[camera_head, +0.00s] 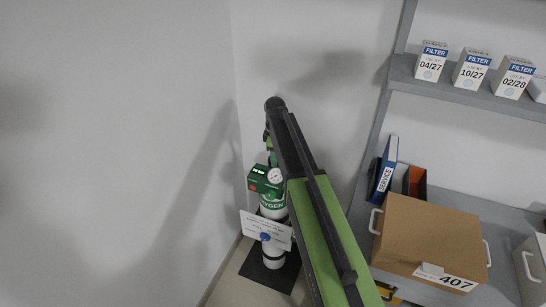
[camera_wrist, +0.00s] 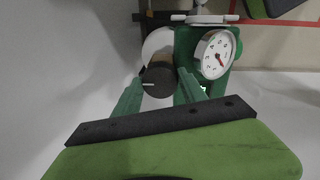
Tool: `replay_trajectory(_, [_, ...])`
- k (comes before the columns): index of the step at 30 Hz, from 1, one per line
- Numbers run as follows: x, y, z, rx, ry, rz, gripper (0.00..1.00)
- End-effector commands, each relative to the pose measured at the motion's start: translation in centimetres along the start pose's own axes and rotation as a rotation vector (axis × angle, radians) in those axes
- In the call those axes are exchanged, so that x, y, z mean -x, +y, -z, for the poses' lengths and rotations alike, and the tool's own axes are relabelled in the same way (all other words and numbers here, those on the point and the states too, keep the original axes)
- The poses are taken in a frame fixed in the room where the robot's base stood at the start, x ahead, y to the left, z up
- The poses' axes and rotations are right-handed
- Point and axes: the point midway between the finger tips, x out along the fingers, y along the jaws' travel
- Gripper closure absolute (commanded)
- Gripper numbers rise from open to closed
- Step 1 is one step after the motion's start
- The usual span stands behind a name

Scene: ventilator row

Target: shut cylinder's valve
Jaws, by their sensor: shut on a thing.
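The oxygen cylinder (camera_head: 273,257) stands upright on a dark mat by the wall corner, white with a green top and a hanging card. Its green regulator head (camera_head: 260,180) carries a round white gauge (camera_head: 274,175), which also shows in the wrist view (camera_wrist: 215,54). In the wrist view, the valve's dark round knob (camera_wrist: 157,83) with a white line mark sits left of the gauge. My gripper (camera_wrist: 160,78) is shut on this knob, one green finger on each side. In the head view my arm hides part of the cylinder top and the knob.
A cardboard box (camera_head: 425,240) marked 407 and a blue service binder (camera_head: 385,170) stand on the grey lower shelf at right. Several filter boxes (camera_head: 472,69) stand on the upper shelf. The wall left of the cylinder is bare.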

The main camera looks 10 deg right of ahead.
Motion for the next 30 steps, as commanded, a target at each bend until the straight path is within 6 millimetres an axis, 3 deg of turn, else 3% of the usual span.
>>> replay_trajectory(12, [-0.03, 0.22, 0.11, 0.006, 0.003, -0.007, 0.91])
replay_trajectory(13, [-0.03, 0.22, 0.11, 0.006, 0.003, -0.007, 0.47])
replay_trajectory(17, [-0.02, 0.16, 0.10, 0.006, 0.002, -0.005, 0.30])
replay_trajectory(30, [0.83, 0.05, 0.06, 0.005, 0.001, -0.002, 0.29])
